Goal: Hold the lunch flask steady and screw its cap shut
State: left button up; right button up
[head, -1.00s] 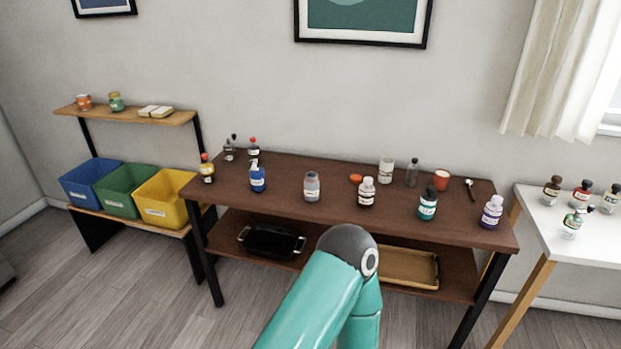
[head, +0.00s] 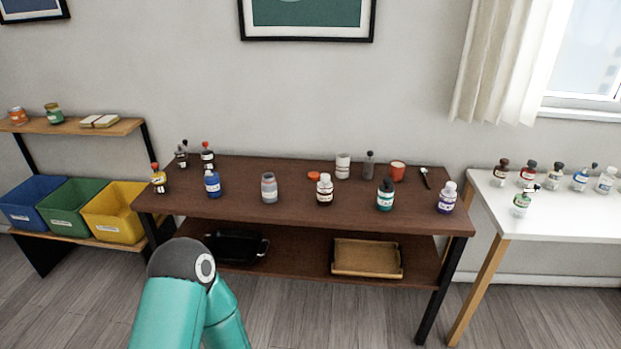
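A grey, wide-mouthed jar (head: 269,188), which looks like the lunch flask, stands upright on the dark wooden table, left of its middle. Its top looks open. A flat orange-red disc (head: 314,176), which looks like its cap, lies on the table behind and to the right of the jar, apart from it. One teal arm of mine with a dark grey joint shows at the lower left, in front of the table. Neither gripper is in view, so I cannot see whether they are open or shut.
Bottles crowd the dark tabletop (head: 240,210): a blue pump bottle (head: 212,184) left of the jar, a white-capped bottle (head: 324,189) right of it. A red cup (head: 397,171) stands behind. A black tray and wooden tray (head: 367,258) sit below. A white table (head: 560,215) adjoins right.

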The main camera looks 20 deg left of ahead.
aim_at(269, 184)
jog(key=u, duration=0.1)
jog(key=i, duration=1)
jog(key=z, duration=0.1)
